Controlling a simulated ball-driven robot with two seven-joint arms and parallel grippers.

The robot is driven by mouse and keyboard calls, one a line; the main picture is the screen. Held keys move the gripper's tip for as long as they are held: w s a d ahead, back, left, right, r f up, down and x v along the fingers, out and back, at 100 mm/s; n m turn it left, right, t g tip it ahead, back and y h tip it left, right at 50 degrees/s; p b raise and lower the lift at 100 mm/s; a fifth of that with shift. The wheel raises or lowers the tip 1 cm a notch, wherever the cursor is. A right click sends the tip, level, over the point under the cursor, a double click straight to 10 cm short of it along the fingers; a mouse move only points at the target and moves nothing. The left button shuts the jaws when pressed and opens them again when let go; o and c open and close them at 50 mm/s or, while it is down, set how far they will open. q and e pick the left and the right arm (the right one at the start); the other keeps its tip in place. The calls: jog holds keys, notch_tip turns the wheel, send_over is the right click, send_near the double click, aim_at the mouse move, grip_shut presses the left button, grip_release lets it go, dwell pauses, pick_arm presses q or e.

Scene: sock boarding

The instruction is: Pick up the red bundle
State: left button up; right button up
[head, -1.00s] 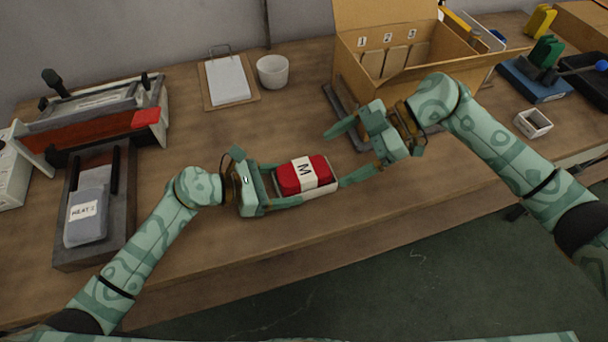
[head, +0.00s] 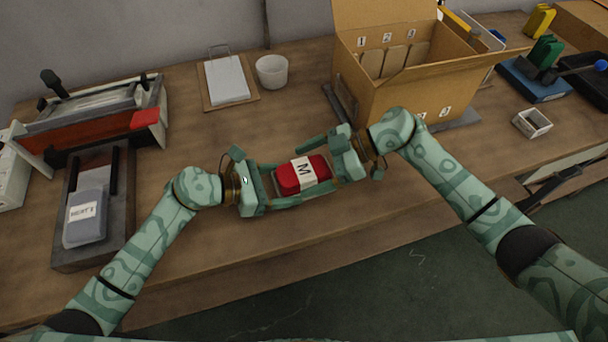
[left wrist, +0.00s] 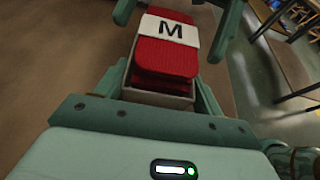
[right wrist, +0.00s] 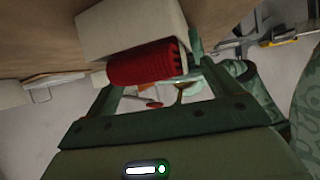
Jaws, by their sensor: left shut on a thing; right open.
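The red bundle (head: 290,180) has a white band marked "M". It sits in a small pale tray (left wrist: 158,97) above the front of the table, and the left wrist view shows the bundle (left wrist: 165,52) standing above the tray's rim. My left gripper (head: 287,187) is shut on the tray, its fingers along the sides. My right gripper (head: 312,166) is open at the bundle's right end, with fingers on either side. The right wrist view shows the red end of the bundle (right wrist: 143,64) between its fingers; contact cannot be told.
An open cardboard box (head: 405,95) with numbered slots stands at the back right.

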aim_at(311, 169)
jog(key=c, duration=1.2)
jog(key=shift+o, duration=0.2)
jog(key=shift+r, duration=0.25)
notch_tip(311, 169, up, 3)
jog(key=shift+r, duration=0.2)
jog(key=d, duration=0.6)
jog(key=w+d, duration=0.1)
jog(key=d, duration=0.5)
jog(key=w+d, duration=0.1)
jog(key=d, duration=0.5)
jog(key=shift+f, duration=0.2)
jog(key=c, duration=0.3)
pick_arm(q)
jog(key=o, duration=1)
